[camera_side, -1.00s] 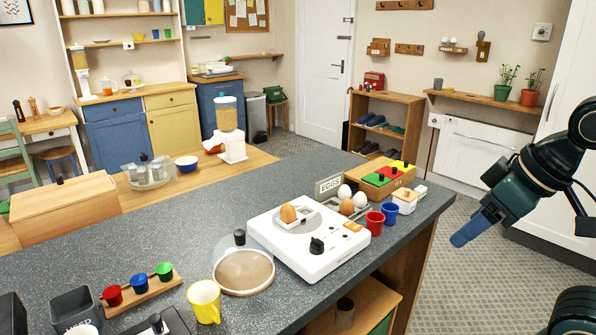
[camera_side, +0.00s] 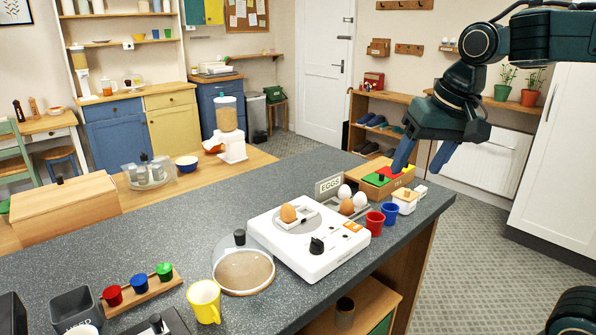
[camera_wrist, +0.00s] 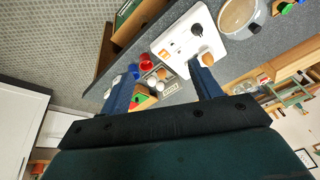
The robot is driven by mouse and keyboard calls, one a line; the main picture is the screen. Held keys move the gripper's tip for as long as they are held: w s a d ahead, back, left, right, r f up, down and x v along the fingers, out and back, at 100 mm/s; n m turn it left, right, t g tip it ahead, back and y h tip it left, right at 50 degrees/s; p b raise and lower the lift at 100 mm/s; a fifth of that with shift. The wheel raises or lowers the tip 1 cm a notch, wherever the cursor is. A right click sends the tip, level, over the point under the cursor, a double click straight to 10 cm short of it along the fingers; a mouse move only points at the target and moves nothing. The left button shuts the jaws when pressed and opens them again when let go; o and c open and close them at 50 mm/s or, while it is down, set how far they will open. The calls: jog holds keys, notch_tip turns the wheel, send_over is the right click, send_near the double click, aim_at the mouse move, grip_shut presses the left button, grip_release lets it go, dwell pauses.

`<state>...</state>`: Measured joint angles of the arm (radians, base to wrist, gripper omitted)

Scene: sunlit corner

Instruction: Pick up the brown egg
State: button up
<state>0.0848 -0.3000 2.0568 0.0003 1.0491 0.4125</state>
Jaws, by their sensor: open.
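A brown egg (camera_side: 288,213) sits on the white appliance with a black knob (camera_side: 317,246) on the dark counter. It also shows in the wrist view (camera_wrist: 207,60), beside the tip of one finger. My gripper (camera_side: 422,160) is open and empty, fingers pointing down, above the counter's right end. In the wrist view its fingers (camera_wrist: 163,70) are wide apart, with the egg group between them.
An EGGS sign (camera_side: 329,185) stands behind the holder. Red (camera_side: 375,223) and blue (camera_side: 390,212) cups and a wooden box with coloured panels (camera_side: 383,178) are close by. A clear-domed board (camera_side: 243,271) and yellow mug (camera_side: 204,300) are left of the appliance. The counter's middle is mostly clear.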

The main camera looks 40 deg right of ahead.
jog(key=w+d+m+g, duration=0.1)
jog(key=w+d+m, duration=0.2)
jog(key=w, duration=0.5)
jog(key=m+g, duration=0.3)
jog(key=m, duration=0.6)
send_over(347, 201)
notch_tip(347, 201, down, 10)
jog(key=shift+w+d+f+m, duration=0.1)
jog(key=shift+d+f+m, duration=0.1)
jog(key=shift+f+m, duration=0.1)
jog(key=shift+f, duration=4.35)
jog(key=shift+f, duration=0.1)
jog(key=shift+d+f, duration=0.1)
jog(key=shift+f, duration=2.35)
jog(key=shift+c, duration=0.4)
